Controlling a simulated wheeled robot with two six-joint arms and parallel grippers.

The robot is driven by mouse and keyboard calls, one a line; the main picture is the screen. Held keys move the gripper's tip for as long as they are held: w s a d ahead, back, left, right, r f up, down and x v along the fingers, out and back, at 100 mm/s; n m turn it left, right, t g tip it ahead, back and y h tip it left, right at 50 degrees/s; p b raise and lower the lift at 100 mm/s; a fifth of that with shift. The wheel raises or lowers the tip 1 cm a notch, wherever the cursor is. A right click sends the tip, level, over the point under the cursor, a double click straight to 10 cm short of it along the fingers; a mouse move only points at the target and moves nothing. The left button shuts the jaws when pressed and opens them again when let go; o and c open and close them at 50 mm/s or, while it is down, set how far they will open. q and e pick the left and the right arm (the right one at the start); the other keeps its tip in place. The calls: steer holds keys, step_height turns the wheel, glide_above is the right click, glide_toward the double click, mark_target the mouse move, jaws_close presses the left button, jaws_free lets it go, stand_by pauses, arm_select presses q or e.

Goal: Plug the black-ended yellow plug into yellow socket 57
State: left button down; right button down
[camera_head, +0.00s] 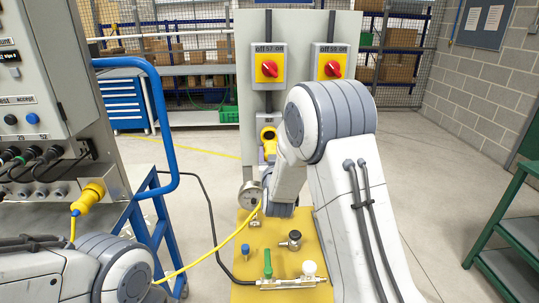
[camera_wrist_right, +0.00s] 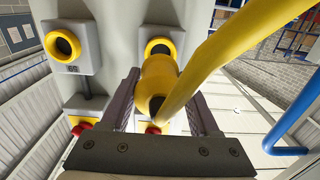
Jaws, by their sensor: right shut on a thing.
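The yellow plug (camera_wrist_right: 157,78), with a dark end towards my wrist and a thick yellow cable, is held between the fingers of my right gripper (camera_wrist_right: 160,100) in the wrist view. Its front overlaps the yellow ring of a socket (camera_wrist_right: 165,42); I cannot tell whether it is touching or inside. In the head view, yellow socket 57 (camera_head: 268,133) is on the grey panel under its label, and my right gripper (camera_head: 269,152) is just below it, mostly hidden by my right arm. My left gripper is out of view; only its arm shows at lower left.
A second yellow socket (camera_wrist_right: 62,43) sits beside it in the wrist view. Red switches (camera_head: 270,68) are above. A gauge (camera_head: 250,194) and valves stand by the yellow base plate (camera_head: 246,275). The yellow cable (camera_head: 215,248) runs left. Another yellow plug (camera_head: 91,194) is in the left cabinet.

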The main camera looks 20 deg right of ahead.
mark_target(271, 144)
steer(key=shift+p+x, duration=0.3)
steer(key=shift+x, duration=1.8)
steer(key=shift+w+r+b, duration=0.1)
steer(key=shift+w+b, duration=0.35)
steer(key=shift+b, duration=0.2)
steer(key=shift+w+d+b, duration=0.1)
steer(key=shift+w+b, duration=0.15)
steer(key=shift+b, duration=0.4)
steer(key=shift+w+d+b, duration=0.25)
steer(key=shift+w+b, duration=0.05)
steer(key=shift+w, duration=0.4)
stand_by(0.5)
steer(key=shift+c, duration=0.2)
jaws_free()
